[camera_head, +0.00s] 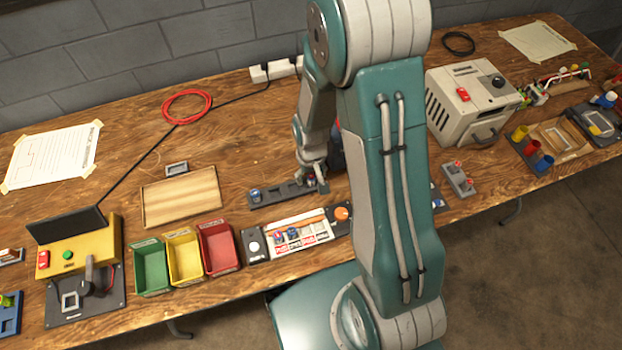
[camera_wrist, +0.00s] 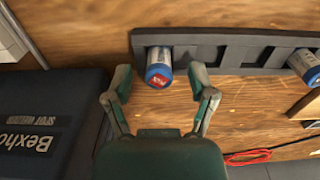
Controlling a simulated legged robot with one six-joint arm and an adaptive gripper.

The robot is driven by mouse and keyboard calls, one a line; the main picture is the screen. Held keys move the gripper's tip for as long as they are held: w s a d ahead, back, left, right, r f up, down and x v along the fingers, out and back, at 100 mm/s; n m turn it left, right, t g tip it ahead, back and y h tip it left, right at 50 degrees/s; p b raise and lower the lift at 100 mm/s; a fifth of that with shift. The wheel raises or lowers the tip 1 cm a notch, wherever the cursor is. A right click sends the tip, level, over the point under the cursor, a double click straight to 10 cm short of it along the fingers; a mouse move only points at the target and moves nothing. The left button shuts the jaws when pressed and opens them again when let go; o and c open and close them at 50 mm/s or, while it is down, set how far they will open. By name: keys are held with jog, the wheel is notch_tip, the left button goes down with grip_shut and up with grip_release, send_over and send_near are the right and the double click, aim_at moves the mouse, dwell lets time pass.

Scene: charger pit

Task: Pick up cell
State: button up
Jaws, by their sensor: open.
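A dark rack (camera_head: 283,195) with several slots lies on the wooden bench; it spans the top of the wrist view (camera_wrist: 232,53). A blue-and-white cell (camera_wrist: 158,66) with a red mark on its end sits in the rack's end slot. A second blue-and-white cell (camera_wrist: 305,64) sits towards the rack's other end and also shows in the head view (camera_head: 256,194). My gripper (camera_wrist: 160,82) is open, with a finger on each side of the first cell in the wrist view. I see no clear finger contact. In the head view my gripper (camera_head: 317,182) is at the rack's right end.
A white panel (camera_head: 303,240) with small cells stands in front of the rack. Green (camera_head: 151,268), yellow (camera_head: 184,256) and red (camera_head: 219,249) bins stand to its left. A dark case (camera_wrist: 48,130) lies beside my gripper. A wooden board (camera_head: 180,203) lies left of the rack.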

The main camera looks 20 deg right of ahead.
jog(key=shift+f, duration=0.45)
grip_shut()
